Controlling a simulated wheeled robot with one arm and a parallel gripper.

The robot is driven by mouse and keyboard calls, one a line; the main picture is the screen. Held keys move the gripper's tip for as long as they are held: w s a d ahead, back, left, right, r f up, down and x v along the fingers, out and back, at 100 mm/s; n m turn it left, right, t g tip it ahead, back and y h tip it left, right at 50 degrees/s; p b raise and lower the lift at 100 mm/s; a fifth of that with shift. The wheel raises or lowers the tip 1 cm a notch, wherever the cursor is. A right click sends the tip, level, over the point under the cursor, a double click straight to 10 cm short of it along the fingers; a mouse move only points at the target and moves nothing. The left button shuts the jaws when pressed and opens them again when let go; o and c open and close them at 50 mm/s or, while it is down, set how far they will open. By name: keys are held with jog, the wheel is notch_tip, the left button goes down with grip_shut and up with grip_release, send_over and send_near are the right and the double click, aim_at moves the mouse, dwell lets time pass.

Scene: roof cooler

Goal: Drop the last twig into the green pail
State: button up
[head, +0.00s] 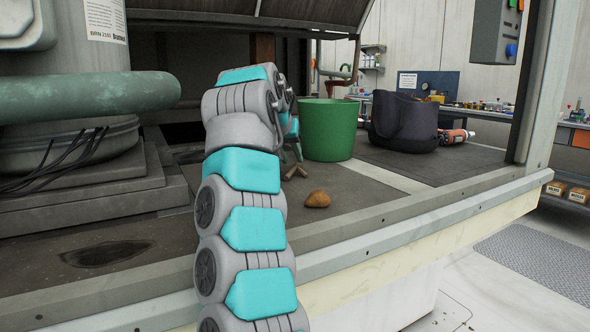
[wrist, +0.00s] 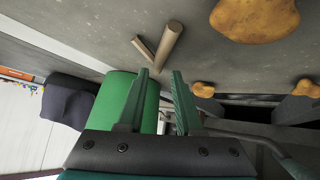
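The twig (head: 296,173) is a short brown forked piece lying on the grey deck, in front of the green pail. In the wrist view the twig (wrist: 168,45) lies just beyond my fingertips, in line with the gap between them. My gripper (wrist: 159,73) is open, with nothing between its green fingers. In the head view my arm hides most of the gripper (head: 291,152), which points down close to the twig. The green pail (head: 328,130) stands upright behind the twig; it also shows in the wrist view (wrist: 113,98), partly behind a finger. Its inside is hidden.
A brown lump (head: 317,199) lies on the deck near its front edge; more orange-brown lumps (wrist: 203,90) show in the wrist view. A large grey unit (head: 75,150) fills the left.

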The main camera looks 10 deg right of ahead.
jog(key=shift+p+x, duration=0.4)
jog(key=shift+x, duration=1.55)
jog(key=shift+w+d+r, duration=0.1)
grip_shut()
